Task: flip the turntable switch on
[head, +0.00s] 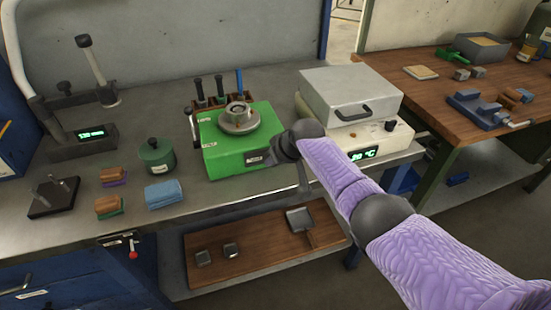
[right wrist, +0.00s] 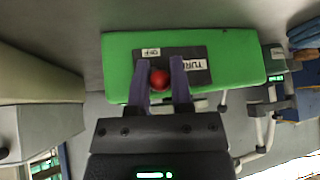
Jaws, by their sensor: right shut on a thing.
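The turntable (head: 225,150) is a bright green box with a round metal plate (head: 240,118) on top, standing on the metal bench in the head view. Its green front also shows in the right wrist view (right wrist: 120,60), with a dark label panel (right wrist: 197,65) and a small white tag. A red ball-shaped switch knob (right wrist: 159,80) is in front of that panel. My right gripper (right wrist: 163,76) has its two purple fingers either side of the knob and is shut on it. In the head view my right wrist hides the knob and fingers. My left gripper is out of view.
Right of the turntable stands a white heater (head: 360,135) with a grey lid and green display. Dark-handled tools (head: 208,93) stand in a rack behind. A green lidded pot (head: 155,155) and coloured blocks (head: 163,194) are to the left. A lower shelf (head: 260,240) lies below.

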